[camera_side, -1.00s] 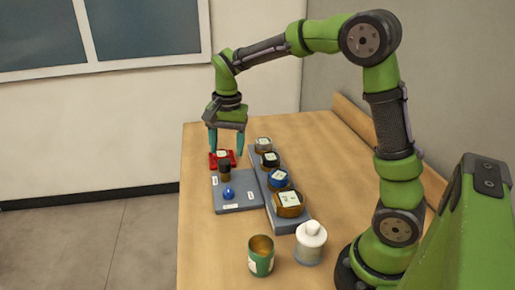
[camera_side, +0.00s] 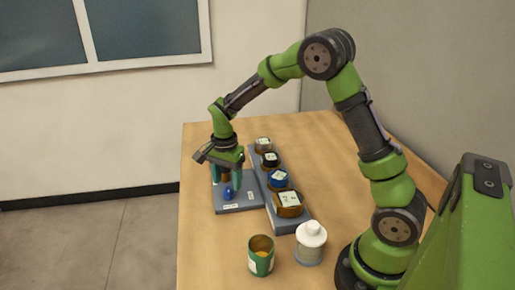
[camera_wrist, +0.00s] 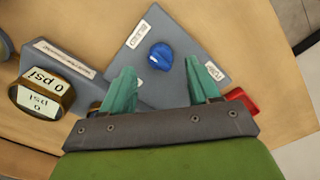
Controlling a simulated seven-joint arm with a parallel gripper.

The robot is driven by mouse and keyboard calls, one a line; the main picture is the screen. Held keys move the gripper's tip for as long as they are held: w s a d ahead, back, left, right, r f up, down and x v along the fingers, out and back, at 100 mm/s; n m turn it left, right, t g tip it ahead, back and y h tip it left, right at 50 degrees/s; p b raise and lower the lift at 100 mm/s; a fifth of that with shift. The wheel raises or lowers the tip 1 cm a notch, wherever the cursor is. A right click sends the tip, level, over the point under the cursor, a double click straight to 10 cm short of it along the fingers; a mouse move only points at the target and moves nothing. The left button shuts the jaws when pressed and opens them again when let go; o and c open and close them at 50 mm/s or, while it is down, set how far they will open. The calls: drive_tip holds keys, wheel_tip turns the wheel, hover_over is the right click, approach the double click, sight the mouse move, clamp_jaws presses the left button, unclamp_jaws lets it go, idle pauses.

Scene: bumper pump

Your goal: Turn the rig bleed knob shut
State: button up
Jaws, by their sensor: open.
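The blue bleed knob (camera_side: 228,194) stands on the grey rig plate (camera_side: 246,207) in the side view. In the wrist view the knob (camera_wrist: 160,56) sits beside a white label reading BLEED (camera_wrist: 137,34). My gripper (camera_side: 226,176) is open and tilted, with its teal fingers just behind the knob in the side view. In the wrist view the gripper (camera_wrist: 161,86) has its fingers apart and empty, with the knob beyond the tips and roughly centred between them. I cannot tell how far the knob is turned.
A grey rail with several round gauges (camera_side: 289,203) runs right of the plate. A red part (camera_wrist: 242,101) shows beside the right finger in the wrist view. A green cup (camera_side: 261,258) and a white bottle (camera_side: 310,245) stand nearer.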

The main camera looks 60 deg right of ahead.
sight(228, 189)
drive_tip(key=shift+f, duration=1.95)
drive_tip(key=c, duration=1)
drive_tip(key=shift+c, duration=0.2)
